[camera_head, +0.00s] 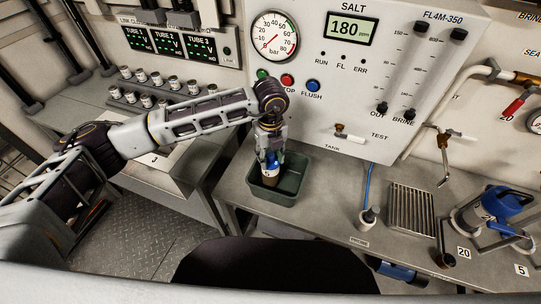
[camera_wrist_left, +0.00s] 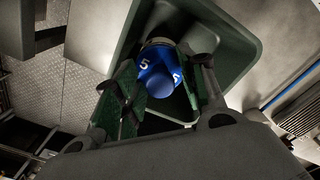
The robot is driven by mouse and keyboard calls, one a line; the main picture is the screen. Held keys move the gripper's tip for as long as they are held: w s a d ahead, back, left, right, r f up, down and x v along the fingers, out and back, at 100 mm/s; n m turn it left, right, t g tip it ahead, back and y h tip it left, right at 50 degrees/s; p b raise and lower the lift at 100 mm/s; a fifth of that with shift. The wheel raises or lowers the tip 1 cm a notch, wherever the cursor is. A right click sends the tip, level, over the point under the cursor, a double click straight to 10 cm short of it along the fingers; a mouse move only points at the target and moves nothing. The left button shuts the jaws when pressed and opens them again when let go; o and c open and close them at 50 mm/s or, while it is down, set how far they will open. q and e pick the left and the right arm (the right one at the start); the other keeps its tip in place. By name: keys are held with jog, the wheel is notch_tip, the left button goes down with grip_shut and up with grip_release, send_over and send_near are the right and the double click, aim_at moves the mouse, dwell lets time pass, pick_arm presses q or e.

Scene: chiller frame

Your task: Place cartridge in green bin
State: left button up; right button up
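The green bin (camera_head: 292,186) stands on the grey bench below the panel. The cartridge (camera_head: 270,169), with a blue top and a darker lower body, is upright or nearly so inside the bin's outline. The left wrist view shows its blue top (camera_wrist_left: 158,78), marked 5, with the bin's walls (camera_wrist_left: 236,45) around it. My left gripper (camera_head: 270,150) points down over the bin. Its fingers (camera_wrist_left: 163,88) are spread on either side of the cartridge, with a gap visible at the right finger. The cartridge's base is hidden, so contact with the bin floor is unclear. My right gripper is out of view.
The panel with a gauge (camera_head: 274,36) and buttons rises close behind the bin. A blue hose with a probe (camera_head: 368,216), a drain grate (camera_head: 411,209) and a blue-topped housing (camera_head: 490,207) are to the right. Racked small tubes (camera_head: 141,75) stand at left.

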pick_arm(q)
jog(key=shift+r, duration=0.2)
dwell(0.3)
notch_tip(320, 180, up, 12)
jog(key=shift+b, duration=0.4)
dwell(0.3)
dwell(0.4)
